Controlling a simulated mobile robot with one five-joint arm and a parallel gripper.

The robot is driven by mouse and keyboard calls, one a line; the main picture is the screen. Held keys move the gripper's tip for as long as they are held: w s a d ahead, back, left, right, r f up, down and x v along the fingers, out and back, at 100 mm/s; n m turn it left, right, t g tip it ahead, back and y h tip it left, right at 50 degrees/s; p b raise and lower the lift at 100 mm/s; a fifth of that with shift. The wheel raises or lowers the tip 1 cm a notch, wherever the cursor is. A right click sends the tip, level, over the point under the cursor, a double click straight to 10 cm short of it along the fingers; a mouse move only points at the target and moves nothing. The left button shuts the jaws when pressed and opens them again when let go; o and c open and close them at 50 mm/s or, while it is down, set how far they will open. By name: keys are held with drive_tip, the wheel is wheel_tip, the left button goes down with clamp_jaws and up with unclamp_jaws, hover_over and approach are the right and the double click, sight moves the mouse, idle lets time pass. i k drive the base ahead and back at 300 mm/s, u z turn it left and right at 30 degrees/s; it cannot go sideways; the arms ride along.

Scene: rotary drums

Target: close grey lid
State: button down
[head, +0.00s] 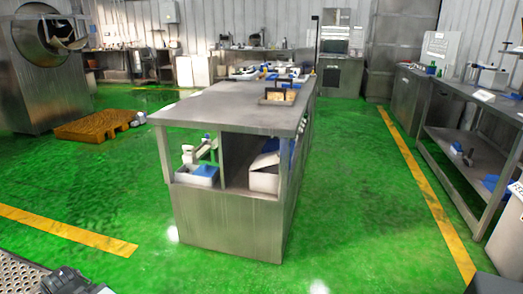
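I cannot make out a grey lid for certain. A pale box (263,181) sits in the right opening under the steel table, and a greyish flap (266,161) tilts up at its top. It may be a raised lid, but it is too small to tell. A steel drum machine (45,85) at the far left has a round open mouth, and no lid is clear on it. A dark shape at the bottom left edge looks like the end of my arm, my gripper (75,283), cut off by the frame. Its fingers are not distinct. It is far from the box and the drum.
The steel table (215,108) stands mid-floor with items on its top. An orange pallet (97,125) lies beside the drum machine. A long bench (450,145) lines the right side. Perforated metal (20,272) is at bottom left. Green floor is clear on both sides of the table.

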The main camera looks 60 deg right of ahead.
sight(272, 158)
drive_tip(key=u, duration=1.35)
drive_tip(key=k, duration=2.85)
drive_tip(key=z, duration=1.4)
drive_tip(key=i, duration=0.95)
